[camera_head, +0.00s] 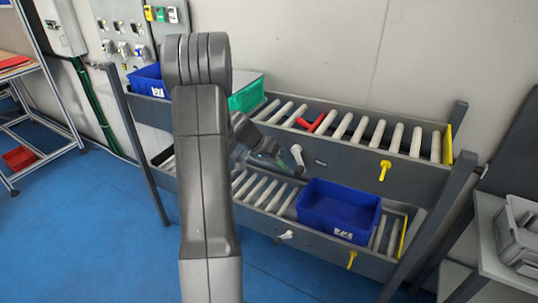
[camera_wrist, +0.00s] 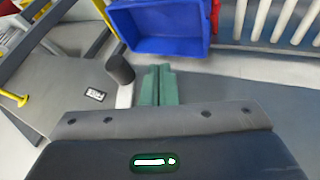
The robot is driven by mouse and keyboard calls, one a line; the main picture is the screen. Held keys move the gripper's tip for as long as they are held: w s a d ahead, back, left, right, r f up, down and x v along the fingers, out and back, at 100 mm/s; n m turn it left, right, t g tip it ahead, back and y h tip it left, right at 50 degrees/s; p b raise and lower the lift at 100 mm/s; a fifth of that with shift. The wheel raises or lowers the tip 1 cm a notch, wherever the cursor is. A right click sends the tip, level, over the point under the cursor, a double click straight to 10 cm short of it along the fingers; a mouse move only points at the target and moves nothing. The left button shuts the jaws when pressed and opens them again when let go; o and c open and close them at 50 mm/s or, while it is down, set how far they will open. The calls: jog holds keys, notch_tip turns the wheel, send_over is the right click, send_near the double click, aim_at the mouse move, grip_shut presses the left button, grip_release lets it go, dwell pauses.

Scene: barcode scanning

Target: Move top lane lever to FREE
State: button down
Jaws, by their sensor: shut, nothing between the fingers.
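The top lane lever (camera_head: 297,155) is a pale handle on the front rail of the upper roller lane. In the wrist view the lever (camera_wrist: 124,96) shows as a white bar by a dark round knob. My gripper (camera_head: 283,166) is at the front rail, just left of the lever in the head view. In the wrist view its green fingers (camera_wrist: 158,84) are shut together and empty, close beside the lever; whether they touch it I cannot tell. A small label (camera_wrist: 95,95) is on the rail; I cannot read FREE or any other word.
A yellow lever (camera_head: 385,168) hangs farther right on the upper rail. The lower lane holds a blue bin (camera_head: 340,231), a white lever (camera_head: 285,235) and a yellow lever (camera_head: 352,259). Above are a green bin (camera_head: 246,96), blue bin (camera_head: 146,81) and red piece (camera_head: 316,123).

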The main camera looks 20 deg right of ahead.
aim_at(297, 162)
jog(key=shift+s+d+r, duration=0.25)
jog(key=shift+s+d, duration=0.5)
jog(key=shift+s, duration=0.3)
jog(key=s+d+g+h+b, duration=0.1)
jog(key=h+b, duration=0.1)
jog(key=b, duration=0.6)
jog(key=shift+f+g, duration=0.1)
jog(key=shift+g, duration=0.2)
